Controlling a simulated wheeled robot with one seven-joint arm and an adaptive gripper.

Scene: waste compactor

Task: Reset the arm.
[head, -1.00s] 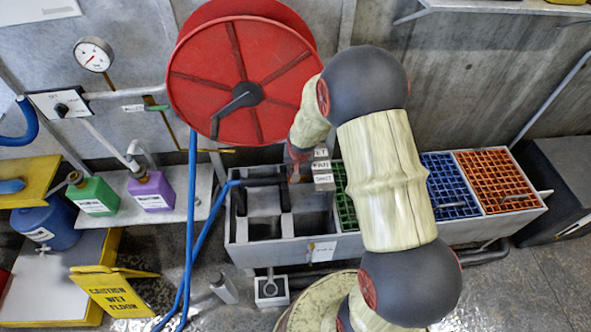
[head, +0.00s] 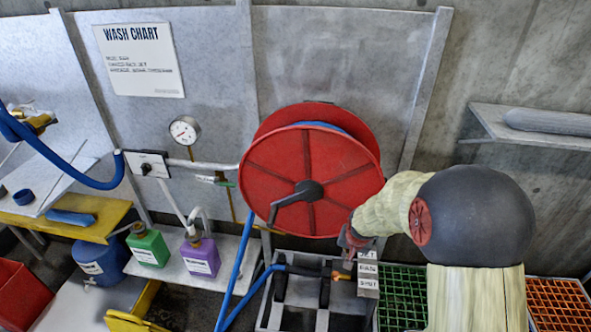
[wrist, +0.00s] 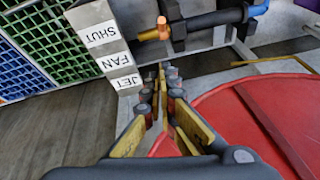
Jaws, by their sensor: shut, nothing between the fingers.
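My arm comes in from the right in the head view. My gripper (head: 350,243) hangs at its end, just right of the red hose reel and above the trough. In the wrist view my gripper (wrist: 162,85) has its fingers together, with nothing between them. The grey blocks marked SHUT, FAN and JET (wrist: 103,48) are close to the left of the fingertips; in the head view the blocks (head: 368,275) are just below the gripper. A dark tool with an orange tip (wrist: 163,31) lies beyond the fingertips.
The red hose reel (head: 290,185) is close beside the gripper. The grey trough (head: 300,318) is below, with green (head: 402,290) and orange grids (head: 562,300). A shelf (head: 495,125) juts from the wall at right. Green (head: 148,250) and purple bottles (head: 201,258) stand at left.

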